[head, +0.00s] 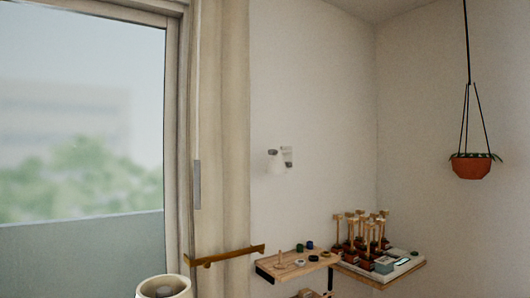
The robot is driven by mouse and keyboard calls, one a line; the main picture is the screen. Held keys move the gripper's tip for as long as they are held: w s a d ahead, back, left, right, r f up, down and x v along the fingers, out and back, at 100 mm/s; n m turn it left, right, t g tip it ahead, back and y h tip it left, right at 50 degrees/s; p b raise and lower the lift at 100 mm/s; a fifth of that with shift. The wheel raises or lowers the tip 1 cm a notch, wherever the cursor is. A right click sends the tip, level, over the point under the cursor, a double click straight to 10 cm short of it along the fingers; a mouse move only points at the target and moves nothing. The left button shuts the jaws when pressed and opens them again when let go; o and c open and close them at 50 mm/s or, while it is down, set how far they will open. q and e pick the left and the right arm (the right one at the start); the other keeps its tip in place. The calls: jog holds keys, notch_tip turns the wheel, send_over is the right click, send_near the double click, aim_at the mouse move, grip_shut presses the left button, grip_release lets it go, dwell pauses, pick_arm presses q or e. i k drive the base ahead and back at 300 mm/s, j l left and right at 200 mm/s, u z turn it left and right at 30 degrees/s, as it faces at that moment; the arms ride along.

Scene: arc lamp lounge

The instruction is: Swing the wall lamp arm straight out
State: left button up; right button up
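A small wall lamp (276,162) is on the pale wall, right of the curtain, in the head view. It has a whitish shade with a dark grey top. A small light bracket (288,156) sits at its right, against the wall. The lamp is small in the picture, and I cannot tell the exact angle of its arm. Neither of my grippers is in view, and nothing is seen touching the lamp.
A wooden shelf (298,264) with small items is below the lamp. A corner shelf (408,272) holds several upright wooden pieces. A brass-coloured bar (225,256) crosses the curtain (233,110). A cream round shade (163,287) stands low in front. A planter (472,168) hangs at right.

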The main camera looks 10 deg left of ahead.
aim_at(276, 165)
jog(key=i+l+u, duration=0.55)
jog(key=l, duration=0.25)
jog(key=i+l+u, duration=0.4)
jog(key=i+l, duration=0.3)
jog(key=i, duration=0.15)
jog(key=i+l+u, duration=0.4)
jog(key=i+l, duration=0.3)
jog(key=l, duration=0.25)
